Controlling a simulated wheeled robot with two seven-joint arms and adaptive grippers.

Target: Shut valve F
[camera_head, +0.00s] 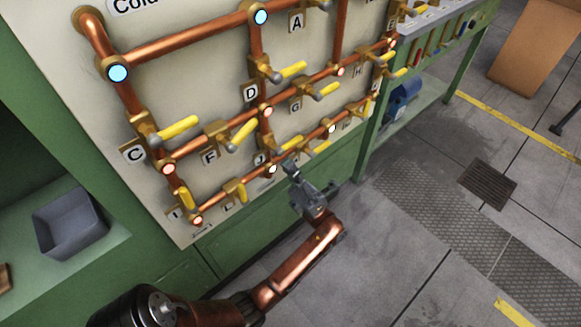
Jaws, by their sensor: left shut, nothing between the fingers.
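Valve F is a brass valve with a yellow lever (243,134) on a copper pipe of the pale panel. Its label F (209,157) is just below and left of the valve body. The lever slants up and to the right, steeper in the picture than the pipe; I cannot tell its exact angle to the pipe. My left gripper (289,167) is shut and empty. It is in front of the panel's lower edge, right of and below valve F, apart from its lever. My right gripper is not in view.
Other yellow-lever valves surround F: C (178,128) to the left, D (292,70) above right, L (237,191) below. The valve by label J (260,158) is close to my left gripper. A grey bin (68,222) sits at left. Open floor lies at right.

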